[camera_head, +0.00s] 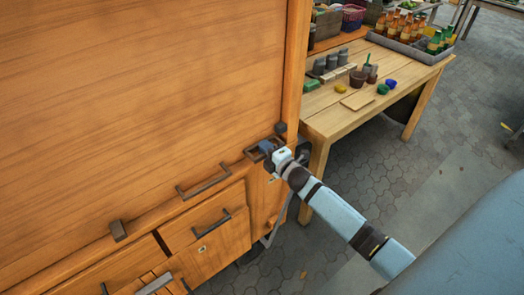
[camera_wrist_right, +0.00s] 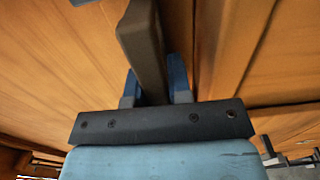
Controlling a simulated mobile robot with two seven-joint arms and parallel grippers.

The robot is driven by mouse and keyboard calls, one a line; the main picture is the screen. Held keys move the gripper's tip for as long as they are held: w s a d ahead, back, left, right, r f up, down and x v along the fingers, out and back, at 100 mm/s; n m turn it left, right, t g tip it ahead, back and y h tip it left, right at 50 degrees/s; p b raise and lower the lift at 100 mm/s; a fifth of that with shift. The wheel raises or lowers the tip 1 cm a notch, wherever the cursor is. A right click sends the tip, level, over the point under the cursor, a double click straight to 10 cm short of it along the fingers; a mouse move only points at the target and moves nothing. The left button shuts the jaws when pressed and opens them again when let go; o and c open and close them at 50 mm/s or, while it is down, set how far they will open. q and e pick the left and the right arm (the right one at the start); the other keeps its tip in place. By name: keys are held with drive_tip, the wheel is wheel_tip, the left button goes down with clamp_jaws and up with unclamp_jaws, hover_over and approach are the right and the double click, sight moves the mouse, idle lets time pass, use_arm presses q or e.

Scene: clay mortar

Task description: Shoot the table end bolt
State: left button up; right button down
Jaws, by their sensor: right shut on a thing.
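The table end bolt (camera_head: 253,155) appears as dark metal hardware at the right end of the wooden cabinet, below the large upright panel. My right gripper (camera_head: 267,147) is at it, its arm reaching in from the lower right. In the right wrist view a dark grey-brown bar (camera_wrist_right: 143,40), which I take for the bolt's handle, stands between the blue fingers of the gripper (camera_wrist_right: 155,88). The gripper is shut on it. The fingers and wrist hide part of the bolt, and I cannot tell how far it is slid. My left gripper is not in view.
The wooden panel (camera_head: 140,90) fills the left. Below it are a dark handle (camera_head: 203,182) and a drawer (camera_head: 203,217). A wooden table (camera_head: 335,117) with pots and bottles stands behind right. Paving right of the cabinet is open.

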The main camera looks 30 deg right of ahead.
drive_tip(key=d, duration=0.3)
drive_tip(key=shift+w+d, duration=0.2)
drive_tip(key=shift+d, duration=0.15)
drive_tip(key=c, duration=1.4)
unclamp_jaws()
drive_tip(key=o, duration=0.3)
drive_tip(key=shift+d, duration=0.15)
drive_tip(key=shift+o, duration=0.2)
drive_tip(key=s+d, duration=0.1)
drive_tip(key=s, duration=1.3)
